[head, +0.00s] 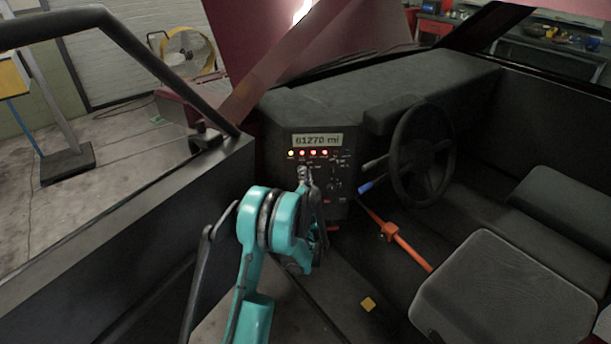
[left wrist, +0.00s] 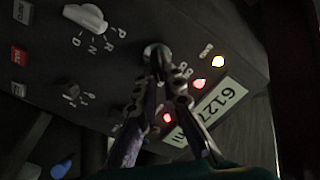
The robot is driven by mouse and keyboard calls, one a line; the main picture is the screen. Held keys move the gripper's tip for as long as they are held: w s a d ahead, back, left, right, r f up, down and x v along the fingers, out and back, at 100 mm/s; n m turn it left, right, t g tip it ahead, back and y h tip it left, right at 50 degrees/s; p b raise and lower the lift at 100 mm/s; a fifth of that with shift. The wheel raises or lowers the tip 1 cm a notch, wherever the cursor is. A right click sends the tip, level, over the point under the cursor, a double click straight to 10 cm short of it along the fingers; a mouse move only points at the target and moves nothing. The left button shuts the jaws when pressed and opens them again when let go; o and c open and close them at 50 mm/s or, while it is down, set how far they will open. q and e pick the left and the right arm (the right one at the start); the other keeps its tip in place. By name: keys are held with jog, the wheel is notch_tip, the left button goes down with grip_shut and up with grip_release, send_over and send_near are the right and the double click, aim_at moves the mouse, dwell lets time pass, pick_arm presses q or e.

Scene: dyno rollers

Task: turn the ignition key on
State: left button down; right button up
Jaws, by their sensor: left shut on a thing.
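The ignition key (left wrist: 155,50) sits in the face of the dark dashboard panel (head: 284,138), below the row of indicator lights in the head view. My left gripper (left wrist: 160,72) is at the key, its fingertips closed together on it, and they hide part of it. In the head view the left gripper (head: 309,184) reaches the panel under the lights from the front. The lights (head: 313,153) glow yellow and red, and the display (head: 318,140) above them reads 61270 mi. My right gripper is in neither view.
A gear selector knob (left wrist: 88,18) is on the same panel. The steering wheel (head: 422,155) and a blue-tipped lever (head: 371,186) stand to the right of it. An orange bar (head: 405,248) runs toward the seat (head: 505,290). The door (head: 130,235) is on the left.

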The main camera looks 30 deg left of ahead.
pick_arm(q)
jog(key=c, duration=1.6)
grip_release()
jog(key=shift+c, duration=0.2)
jog(key=v, duration=0.7)
jog(key=shift+s, duration=0.25)
jog(key=shift+d, duration=0.15)
jog(key=s+d+r+n+g+h, duration=0.2)
jog(key=s+d+r+n+g, duration=0.25)
jog(key=s+r, duration=0.5)
jog(key=s+d+f+m+g+h, duration=0.1)
jog(key=s+d+h, duration=0.3)
jog(key=s+d, duration=0.4)
jog(key=s+d+f+m+g+h, duration=0.1)
jog(key=s+d+f+g+h, duration=0.1)
jog(key=s+d, duration=0.7)
jog(key=s+f+h, duration=0.1)
jog(key=s+f, duration=0.1)
jog(key=s, duration=0.3)
jog(key=shift+s+d+h, duration=0.25)
jog(key=shift+s+h, duration=0.05)
jog(key=shift+h, duration=0.1)
